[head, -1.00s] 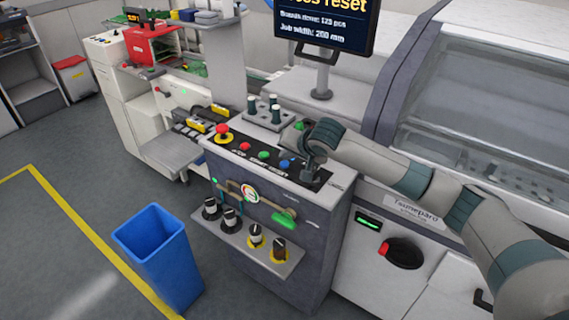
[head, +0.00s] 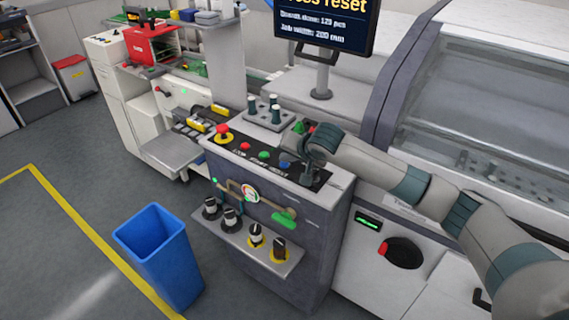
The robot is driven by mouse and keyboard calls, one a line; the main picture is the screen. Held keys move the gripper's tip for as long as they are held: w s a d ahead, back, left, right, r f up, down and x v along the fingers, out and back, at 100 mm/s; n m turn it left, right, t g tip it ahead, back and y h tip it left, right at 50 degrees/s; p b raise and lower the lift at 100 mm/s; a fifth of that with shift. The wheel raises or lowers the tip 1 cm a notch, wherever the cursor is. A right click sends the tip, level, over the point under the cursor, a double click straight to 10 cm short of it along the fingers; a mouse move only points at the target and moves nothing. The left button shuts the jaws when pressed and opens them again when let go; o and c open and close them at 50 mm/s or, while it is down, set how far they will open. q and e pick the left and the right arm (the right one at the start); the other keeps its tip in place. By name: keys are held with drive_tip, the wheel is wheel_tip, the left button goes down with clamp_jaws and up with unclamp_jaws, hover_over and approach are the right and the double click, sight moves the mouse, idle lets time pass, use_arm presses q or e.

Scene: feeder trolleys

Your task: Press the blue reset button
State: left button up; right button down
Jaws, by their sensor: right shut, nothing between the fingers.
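The blue button (head: 284,164) sits in the row on the sloped dark panel on top of the grey console, just left of my right gripper. My left gripper is not in view.
A red mushroom button (head: 222,131), a red button (head: 245,146) and a green button (head: 263,154) share the panel. Several black knobs (head: 229,218) stand on a lower shelf. A screen (head: 322,24) rises behind. A blue bin (head: 160,256) stands on the floor at left.

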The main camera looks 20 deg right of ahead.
sight(287, 166)
drive_tip(key=shift+f, duration=0.45)
idle(0.5)
drive_tip(key=shift+r, duration=0.1)
drive_tip(key=shift+r+p, duration=0.85)
drive_tip(key=shift+p, duration=0.3)
wheel_tip(287, 166, up, 5)
drive_tip(key=p, duration=0.5)
idle(0.6)
